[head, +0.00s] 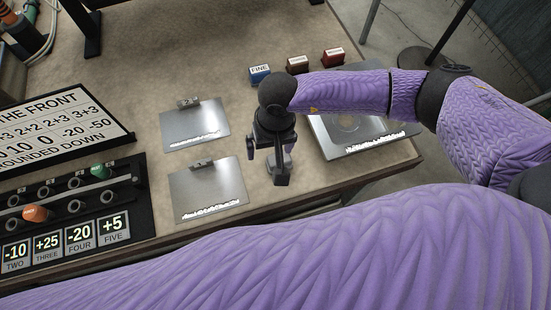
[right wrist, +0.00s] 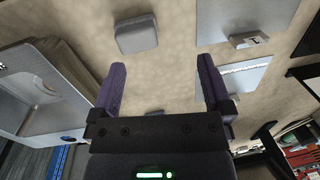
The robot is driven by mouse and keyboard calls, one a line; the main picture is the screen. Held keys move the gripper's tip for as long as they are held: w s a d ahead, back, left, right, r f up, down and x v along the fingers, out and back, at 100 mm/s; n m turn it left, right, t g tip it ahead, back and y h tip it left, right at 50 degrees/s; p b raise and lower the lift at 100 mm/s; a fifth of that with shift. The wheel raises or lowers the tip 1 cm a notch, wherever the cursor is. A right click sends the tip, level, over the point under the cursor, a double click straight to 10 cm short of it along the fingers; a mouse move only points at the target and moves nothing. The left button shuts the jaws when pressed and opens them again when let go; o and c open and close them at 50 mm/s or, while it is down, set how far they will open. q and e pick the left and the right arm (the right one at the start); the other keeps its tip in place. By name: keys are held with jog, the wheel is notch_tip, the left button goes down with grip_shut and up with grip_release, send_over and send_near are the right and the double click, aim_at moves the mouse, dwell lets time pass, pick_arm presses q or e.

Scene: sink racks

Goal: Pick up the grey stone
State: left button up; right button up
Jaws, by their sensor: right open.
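The grey stone (right wrist: 136,33) is a small block with rounded edges. It lies on the tan tabletop near the top of the right wrist view, beyond my fingertips and a little left of the middle between them. My right gripper (right wrist: 160,75) is open with nothing between its purple fingers. In the head view my right gripper (head: 271,168) points down over the table between the metal plates and the sink tray. There the gripper and arm hide most or all of the stone. My left gripper is not in view.
Two metal plates (head: 194,124) (head: 208,190) with small tags lie left of my gripper. A metal sink tray (head: 345,150) stands right, partly under my arm. Blue, brown and red blocks (head: 260,75) (head: 298,64) (head: 333,57) sit behind. A board with pegs (head: 75,210) is far left.

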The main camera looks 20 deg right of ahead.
jog(key=shift+w+d+f+n+h, duration=0.15)
jog(key=shift+w+d+f+h, duration=0.15)
jog(key=shift+d, duration=0.25)
jog(key=shift+w+d+f+n+h, duration=0.15)
jog(key=shift+d+h, duration=0.25)
jog(key=shift+d, duration=0.15)
notch_tip(320, 180, down, 9)
jog(key=b, duration=0.3)
jog(key=shift+w+d, duration=0.1)
jog(key=c, duration=1.1)
jog(key=shift+o, duration=0.2)
notch_tip(320, 180, up, 10)
jog(key=p, duration=0.3)
jog(key=shift+f, duration=0.2)
jog(key=shift+r, duration=0.25)
